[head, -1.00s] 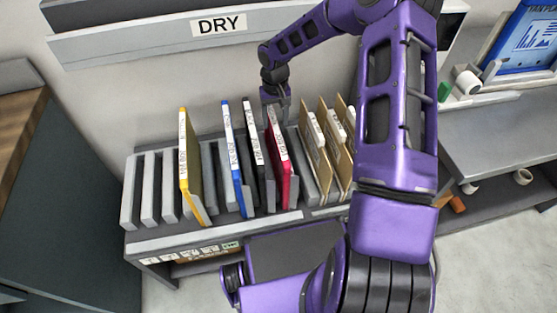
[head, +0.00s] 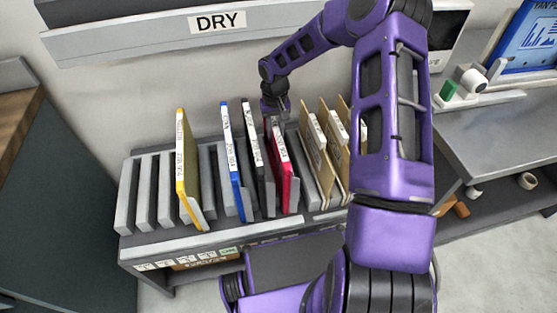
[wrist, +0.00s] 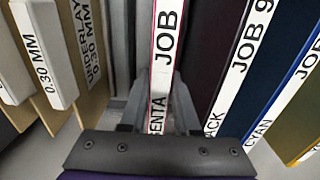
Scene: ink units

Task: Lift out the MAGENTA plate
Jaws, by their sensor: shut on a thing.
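The magenta plate (head: 284,172) stands upright in a slot of the grey rack (head: 140,240), with a white label along its front edge. My gripper (head: 274,110) is at the upper back end of this plate. In the wrist view the magenta plate (wrist: 163,50) runs between the two fingers of my gripper (wrist: 160,112), and its label reads "JOB" and "ENTA". The gripper is shut on the plate. The plate still sits among its neighbours in the rack, its lower edge hidden.
The black plate (head: 257,150) stands close to the left of the magenta one, then the blue plate (head: 231,160) and the yellow plate (head: 187,165). Tan underlay sheets (head: 320,150) stand to the right. The "DRY" shelf (head: 150,38) overhangs the wall behind.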

